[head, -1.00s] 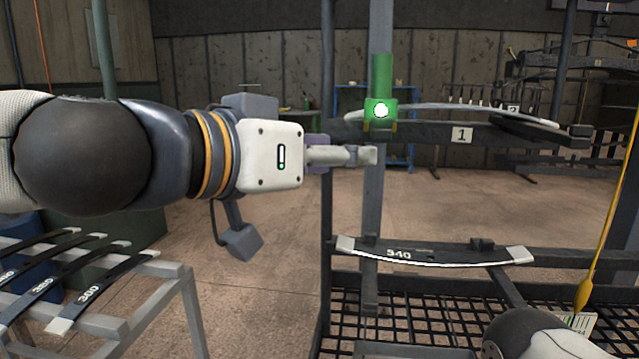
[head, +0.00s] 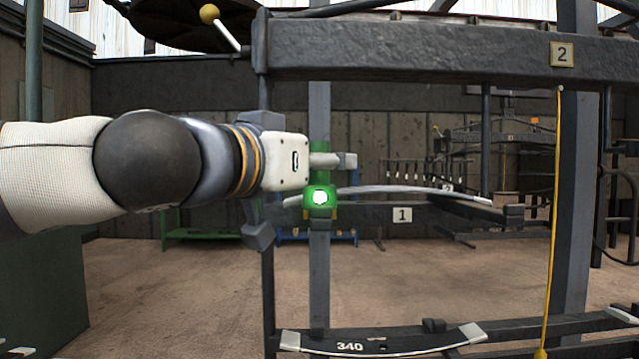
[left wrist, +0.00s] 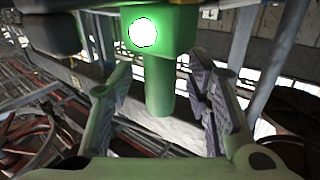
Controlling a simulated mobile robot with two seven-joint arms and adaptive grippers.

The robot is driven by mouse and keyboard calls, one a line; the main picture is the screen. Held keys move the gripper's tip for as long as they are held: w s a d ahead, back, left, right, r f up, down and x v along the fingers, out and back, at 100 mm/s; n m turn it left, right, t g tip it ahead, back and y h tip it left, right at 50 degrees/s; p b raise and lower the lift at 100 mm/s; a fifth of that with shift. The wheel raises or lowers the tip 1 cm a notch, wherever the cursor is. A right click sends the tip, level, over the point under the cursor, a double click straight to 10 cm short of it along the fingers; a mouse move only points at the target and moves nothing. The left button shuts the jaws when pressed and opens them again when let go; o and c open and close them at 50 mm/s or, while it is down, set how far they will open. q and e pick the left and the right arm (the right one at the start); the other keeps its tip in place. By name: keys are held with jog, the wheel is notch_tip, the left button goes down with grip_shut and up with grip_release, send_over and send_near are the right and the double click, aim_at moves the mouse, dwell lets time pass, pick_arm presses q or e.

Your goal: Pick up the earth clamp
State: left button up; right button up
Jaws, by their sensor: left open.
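The green earth clamp (head: 320,203) with a bright white round light sits on the end of the pale leaf spring on the rack marked 1. Its upright green handle is partly hidden behind my left gripper (head: 343,161), which is level with it in the head view. In the left wrist view the clamp (left wrist: 178,35) is at the top, its handle pointing down the picture between the two spread fingers. My left gripper (left wrist: 158,95) is open, with gaps showing on both sides of the handle. My right gripper is not in view.
A leaf spring marked 340 (head: 385,345) lies on a lower bar. A grey upright (head: 320,265) stands behind the clamp. A yellow cable (head: 552,230) hangs at right. Open floor lies at left.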

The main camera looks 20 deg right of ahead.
pick_arm(q)
jog(key=shift+a, duration=0.1)
grip_shut()
